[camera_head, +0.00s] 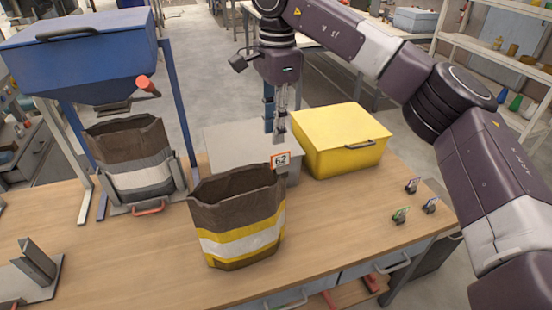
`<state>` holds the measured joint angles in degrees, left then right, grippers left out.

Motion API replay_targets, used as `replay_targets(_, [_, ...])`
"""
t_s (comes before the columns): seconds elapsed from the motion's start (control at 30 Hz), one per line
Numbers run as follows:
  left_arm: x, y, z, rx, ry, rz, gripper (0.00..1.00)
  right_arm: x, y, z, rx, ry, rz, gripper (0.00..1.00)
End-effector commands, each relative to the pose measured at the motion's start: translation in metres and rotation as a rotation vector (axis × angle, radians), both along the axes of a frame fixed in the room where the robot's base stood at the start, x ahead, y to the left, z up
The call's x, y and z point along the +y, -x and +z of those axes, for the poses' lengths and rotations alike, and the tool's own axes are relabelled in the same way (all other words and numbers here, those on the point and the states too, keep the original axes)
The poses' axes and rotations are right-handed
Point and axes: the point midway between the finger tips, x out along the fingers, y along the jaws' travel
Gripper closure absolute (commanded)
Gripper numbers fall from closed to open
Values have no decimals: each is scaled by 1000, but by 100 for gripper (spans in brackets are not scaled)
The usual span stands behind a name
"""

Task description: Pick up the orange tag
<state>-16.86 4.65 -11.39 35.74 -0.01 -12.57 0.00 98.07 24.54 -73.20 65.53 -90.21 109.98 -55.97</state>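The orange tag (281,160) is a small white card with an orange border and the number 62. It shows upright at the back right rim of the yellow-striped brown bag (240,218). My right gripper (275,136) points down from above, its fingertips just over the tag's top edge in the picture. I cannot tell whether the fingers touch the tag, or whether the tag is clipped to the bag or only in front of it. The fingers are seen nearly edge-on, so their opening is unclear. My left gripper is not in view.
A grey box (225,145) and a yellow lidded box (340,142) stand behind the bag. A blue hopper (80,52) stands over a grey-striped bag (138,165) at left. Several small tags (400,215) stand at the right of the wooden table (130,262).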

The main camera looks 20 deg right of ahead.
Motion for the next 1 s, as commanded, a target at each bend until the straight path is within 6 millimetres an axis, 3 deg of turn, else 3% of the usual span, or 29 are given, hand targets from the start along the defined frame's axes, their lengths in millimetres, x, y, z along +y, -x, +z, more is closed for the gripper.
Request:
replay_targets(0.17, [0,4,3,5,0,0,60,-14,2,-3,6,39,-9,75])
replay_targets(0.4, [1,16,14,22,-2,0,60,-14,5,-30,7,35,-8,75])
replay_targets(0.7, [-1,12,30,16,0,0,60,-13,9,-68,5,33,-8,75])
replay_targets(0.93, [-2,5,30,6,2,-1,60,-13,9,-71,3,33,-8,75])
replay_targets(1.0, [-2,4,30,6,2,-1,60,-13,9,-71,3,33,-8,81])
